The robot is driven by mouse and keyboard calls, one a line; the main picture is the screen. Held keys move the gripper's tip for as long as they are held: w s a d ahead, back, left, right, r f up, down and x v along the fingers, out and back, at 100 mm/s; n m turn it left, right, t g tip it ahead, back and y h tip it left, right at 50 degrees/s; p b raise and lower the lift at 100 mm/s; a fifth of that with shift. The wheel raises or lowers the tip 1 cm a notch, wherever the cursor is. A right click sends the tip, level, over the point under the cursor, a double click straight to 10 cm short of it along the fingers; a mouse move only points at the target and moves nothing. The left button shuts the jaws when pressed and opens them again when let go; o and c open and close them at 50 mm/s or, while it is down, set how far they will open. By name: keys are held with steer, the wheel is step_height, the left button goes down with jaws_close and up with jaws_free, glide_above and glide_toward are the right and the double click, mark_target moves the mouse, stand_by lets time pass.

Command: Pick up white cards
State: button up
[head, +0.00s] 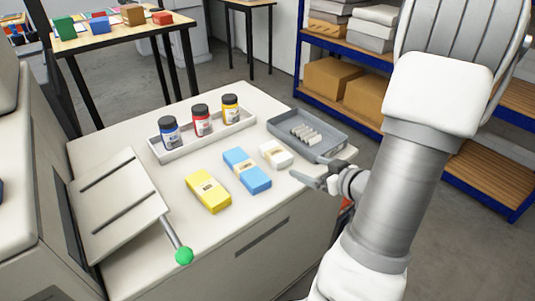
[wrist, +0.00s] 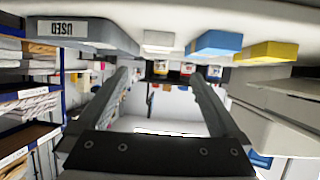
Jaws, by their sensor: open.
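The white cards (head: 276,154) are a small white pack with a label band, lying flat on the pale worktop (head: 130,270). In the wrist view, which is upside down, the white pack (wrist: 160,40) shows ahead between the fingers. My gripper (head: 318,172) is open and empty, near the right edge of the worktop, to the right of the white pack and apart from it. Its two fingers also show in the wrist view (wrist: 158,76), with nothing between them.
A blue pack (head: 246,171) and a yellow pack (head: 208,191) lie left of the white one. A grey tray (head: 338,135), labelled USED in the wrist view, holds several pale pieces. A white tray (head: 165,156) holds three jars. A green-knobbed lever (head: 184,256) stands front left.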

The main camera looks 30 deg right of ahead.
steer(key=b, duration=0.3)
glide_toward(276, 159)
steer(key=w, duration=0.4)
steer(key=shift+a+r, duration=0.15)
steer(key=shift+a, duration=0.2)
steer(key=shift+d+b+x, duration=0.15)
steer(key=shift+b+x, duration=0.35)
steer(key=shift+x, duration=0.85)
steer(key=shift+d+b+x, duration=0.15)
steer(key=shift+b+x, duration=0.35)
steer(key=shift+x, duration=0.9)
steer(key=shift+r, duration=0.2)
steer(key=shift+c, duration=0.2)
steer(key=c, duration=1.4)
steer(key=shift+r, duration=0.1)
